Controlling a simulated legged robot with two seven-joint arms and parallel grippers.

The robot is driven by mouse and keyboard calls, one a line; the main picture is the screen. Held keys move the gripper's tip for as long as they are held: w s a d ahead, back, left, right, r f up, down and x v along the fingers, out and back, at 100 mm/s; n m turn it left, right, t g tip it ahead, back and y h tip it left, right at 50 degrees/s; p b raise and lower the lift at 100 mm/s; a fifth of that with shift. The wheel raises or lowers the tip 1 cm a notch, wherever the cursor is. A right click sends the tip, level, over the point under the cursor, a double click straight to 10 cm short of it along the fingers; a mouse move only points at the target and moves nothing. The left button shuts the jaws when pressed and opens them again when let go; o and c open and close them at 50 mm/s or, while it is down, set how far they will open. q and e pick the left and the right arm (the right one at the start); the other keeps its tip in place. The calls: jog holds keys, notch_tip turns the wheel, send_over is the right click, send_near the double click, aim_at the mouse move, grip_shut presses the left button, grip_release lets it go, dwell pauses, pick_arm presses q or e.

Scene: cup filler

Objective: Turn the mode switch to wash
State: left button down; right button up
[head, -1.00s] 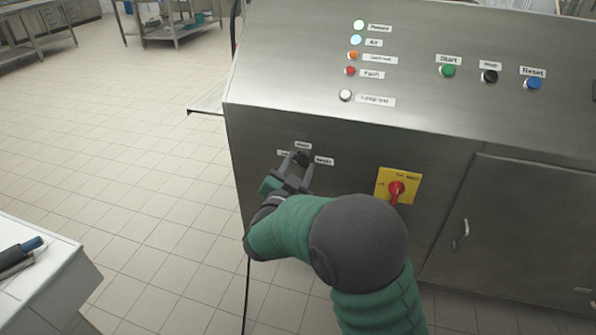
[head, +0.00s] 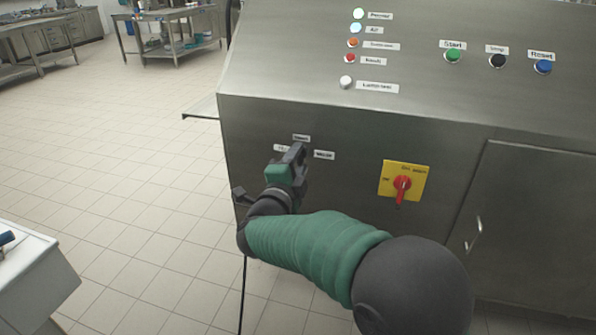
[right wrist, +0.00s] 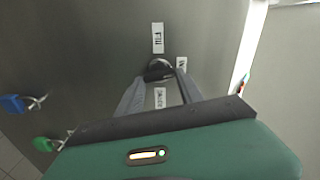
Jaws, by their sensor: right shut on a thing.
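The mode switch is a small dark knob (right wrist: 158,68) on the steel front panel of the machine. In the right wrist view it sits between the fingertips of my right gripper (right wrist: 160,76), which is shut on it. In the head view the right gripper (head: 298,151) is at the switch, seen nearly edge-on, and hides the knob. My left gripper is not in view.
A yellow plate with a red rotary switch (head: 402,184) is right of my gripper. Lamps and green, black and blue buttons (head: 498,61) are on the sloped panel above. A cabinet door handle (head: 475,233) sticks out lower right. A white table corner (head: 35,270) is at left.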

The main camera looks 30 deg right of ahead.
jog(key=shift+a+f+m+b, duration=0.1)
jog(key=shift+f+m+b, duration=0.1)
jog(key=shift+m+b, duration=0.8)
jog(key=o, duration=1)
jog(key=shift+w, duration=0.1)
jog(key=o, duration=0.4)
jog(key=shift+w, duration=0.15)
